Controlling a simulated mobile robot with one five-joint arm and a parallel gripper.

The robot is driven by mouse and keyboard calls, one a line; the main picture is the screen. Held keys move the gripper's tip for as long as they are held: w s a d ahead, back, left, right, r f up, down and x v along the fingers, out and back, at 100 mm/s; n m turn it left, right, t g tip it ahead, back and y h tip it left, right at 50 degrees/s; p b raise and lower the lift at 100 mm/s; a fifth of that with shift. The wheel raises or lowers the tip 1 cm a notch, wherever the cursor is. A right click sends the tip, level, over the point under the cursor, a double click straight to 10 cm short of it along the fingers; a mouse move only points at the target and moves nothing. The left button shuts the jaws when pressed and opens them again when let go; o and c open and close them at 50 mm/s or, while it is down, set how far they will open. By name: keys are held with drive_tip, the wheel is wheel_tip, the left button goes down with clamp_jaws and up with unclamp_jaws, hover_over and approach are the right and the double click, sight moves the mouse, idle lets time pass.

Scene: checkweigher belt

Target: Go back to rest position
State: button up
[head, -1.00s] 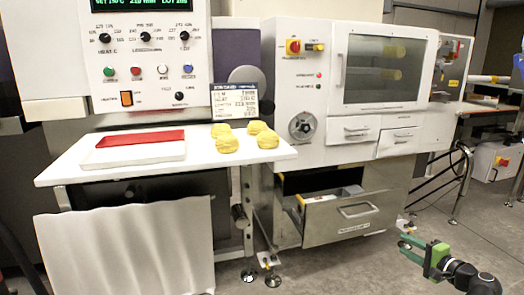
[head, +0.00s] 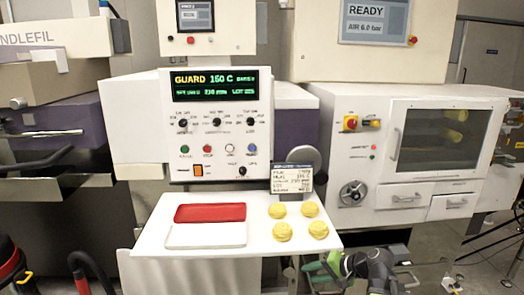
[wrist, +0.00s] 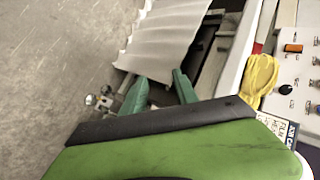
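My gripper (head: 310,272) is low in front of the white shelf's right front corner in the head view. In the wrist view its two green fingers (wrist: 160,92) stand apart with nothing between them. The white shelf (head: 150,262) carries a red tray (head: 210,213), a white tray (head: 206,235) and several yellow bundles, one of them nearest the gripper (head: 318,229). One yellow bundle also shows at the right in the wrist view (wrist: 261,82).
A control panel (head: 212,125) with a GUARD 150 C display rises behind the shelf. A small sign (head: 292,178) stands at the shelf's back right. A windowed white cabinet (head: 400,190) is at the right. Pale sheeting (wrist: 165,40) and bare floor (wrist: 60,70) show in the wrist view.

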drive_tip(key=s+a+r+n+g+h+p, duration=0.45)
drive_tip(key=s+a+p, duration=0.3)
drive_tip(key=p, duration=0.25)
drive_tip(key=s+d+f+g+h+b, duration=0.1)
drive_tip(key=s+d+f+h, duration=0.1)
drive_tip(key=d, duration=0.5)
drive_tip(key=shift+s+n+g+h, duration=0.35)
drive_tip(key=shift+n+h, duration=0.1)
drive_tip(key=shift+h, duration=0.4)
